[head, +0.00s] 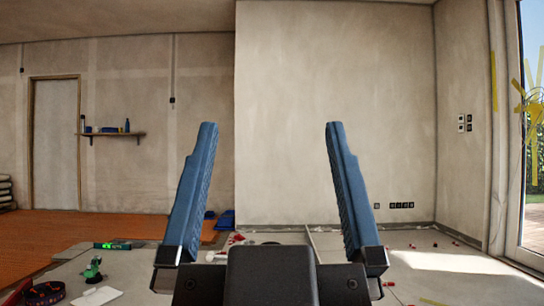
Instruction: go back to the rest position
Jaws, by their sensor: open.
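My gripper (270,128) is in the middle of the head view. Its two blue fingers point up and stand wide apart, with nothing between them but the view of the bare wall behind. The black gripper body fills the bottom centre and hides part of the floor.
Tools lie on the floor at lower left: a green level (113,245), a green device (92,268) and a white flat piece (97,296). Small red pieces are scattered on the grey tiles (425,262). A shelf (112,134) hangs left; a glass door (535,150) is right.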

